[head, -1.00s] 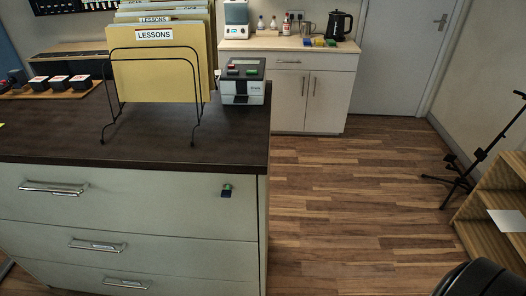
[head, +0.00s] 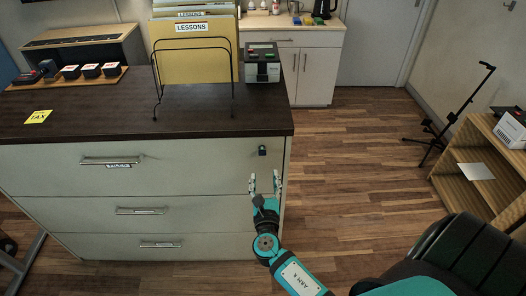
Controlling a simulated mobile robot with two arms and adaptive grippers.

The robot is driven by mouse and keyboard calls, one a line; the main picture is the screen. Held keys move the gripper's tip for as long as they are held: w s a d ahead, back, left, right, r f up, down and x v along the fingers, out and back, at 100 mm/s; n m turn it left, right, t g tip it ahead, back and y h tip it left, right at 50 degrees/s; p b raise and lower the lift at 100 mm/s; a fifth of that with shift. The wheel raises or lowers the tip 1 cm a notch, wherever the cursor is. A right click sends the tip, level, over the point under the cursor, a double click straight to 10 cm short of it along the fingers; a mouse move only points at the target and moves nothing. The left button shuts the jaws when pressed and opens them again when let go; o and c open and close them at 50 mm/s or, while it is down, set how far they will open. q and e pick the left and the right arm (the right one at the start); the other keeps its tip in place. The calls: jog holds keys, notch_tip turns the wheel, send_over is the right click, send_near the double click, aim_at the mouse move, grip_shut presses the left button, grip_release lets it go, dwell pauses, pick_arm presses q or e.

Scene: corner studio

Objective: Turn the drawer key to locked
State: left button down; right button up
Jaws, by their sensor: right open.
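The drawer key (head: 262,150) is a small dark blue piece on the upper right of the top drawer front (head: 200,165). It is too small to tell which way it is turned. My right gripper (head: 265,176) is open and empty in front of the cabinet, a little below the key and apart from it in the picture, with its fingers pointing up toward it. My left gripper is not in view.
On the dark cabinet top (head: 90,111) stand a wire file rack (head: 155,75) with folders and a small grey device (head: 262,68). A yellow tax note (head: 39,117) lies at left. A wooden shelf (head: 465,160) and a black stand (head: 460,110) are at right. Floor between is clear.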

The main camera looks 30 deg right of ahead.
aim_at(262, 155)
jog(key=p+x, duration=0.1)
jog(key=x, duration=0.9)
jog(key=shift+a, duration=0.15)
jog(key=shift+w+d, duration=0.25)
jog(key=shift+w, duration=0.2)
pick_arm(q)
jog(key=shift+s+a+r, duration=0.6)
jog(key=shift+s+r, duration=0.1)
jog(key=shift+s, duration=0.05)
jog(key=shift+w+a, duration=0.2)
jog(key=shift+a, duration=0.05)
pick_arm(e)
grip_shut()
